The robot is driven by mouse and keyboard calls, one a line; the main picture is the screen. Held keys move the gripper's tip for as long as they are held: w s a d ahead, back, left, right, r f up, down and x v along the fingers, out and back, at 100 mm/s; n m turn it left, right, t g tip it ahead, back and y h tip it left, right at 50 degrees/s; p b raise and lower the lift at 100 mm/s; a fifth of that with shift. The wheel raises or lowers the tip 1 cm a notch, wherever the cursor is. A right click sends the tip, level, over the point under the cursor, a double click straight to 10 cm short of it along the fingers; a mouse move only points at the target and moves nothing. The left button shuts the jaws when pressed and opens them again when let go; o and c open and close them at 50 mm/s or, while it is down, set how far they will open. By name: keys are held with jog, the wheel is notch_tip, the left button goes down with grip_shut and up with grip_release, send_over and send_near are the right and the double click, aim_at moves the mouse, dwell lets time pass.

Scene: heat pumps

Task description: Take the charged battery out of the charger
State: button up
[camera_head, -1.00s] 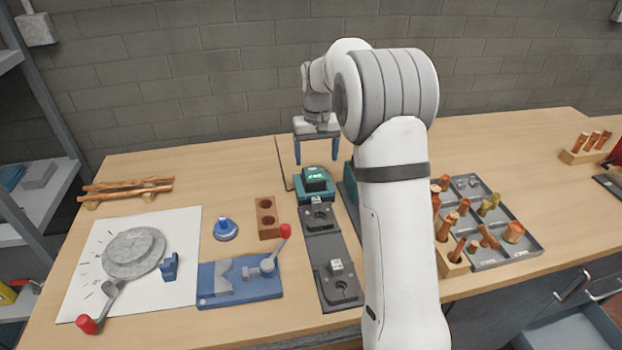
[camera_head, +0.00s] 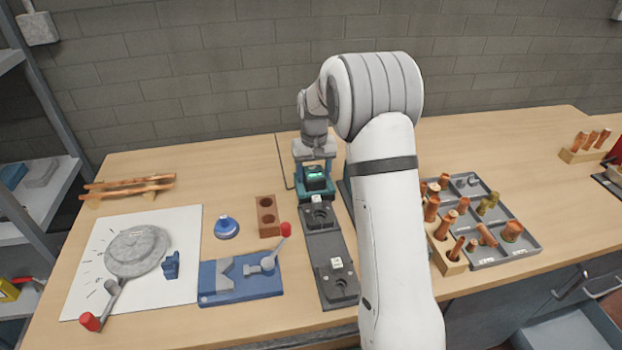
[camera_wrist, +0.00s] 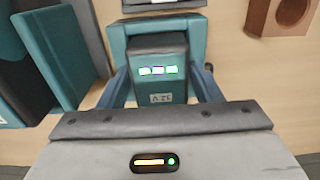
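The battery (camera_wrist: 158,92) is a dark block with a row of green lights and a small white label. It sits upright in the teal charger (camera_wrist: 120,42), which also shows in the head view (camera_head: 303,195) at the back of the bench. My gripper (camera_wrist: 161,70) is over the battery, with one blue finger on each side of it. The fingers look spread, and I cannot tell whether they touch the battery. In the head view, my gripper (camera_head: 314,178) is low at the charger and partly covers the battery.
Dark holder plates (camera_head: 325,245) run from the charger toward the front. A brown block with holes (camera_head: 267,216) and a blue fixture with a red-knobbed lever (camera_head: 240,283) stand to the left. A divided tray (camera_head: 505,248) is right of my arm. A teal-and-dark object (camera_wrist: 45,50) stands beside the charger.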

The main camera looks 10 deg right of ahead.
jog(key=c, duration=0.8)
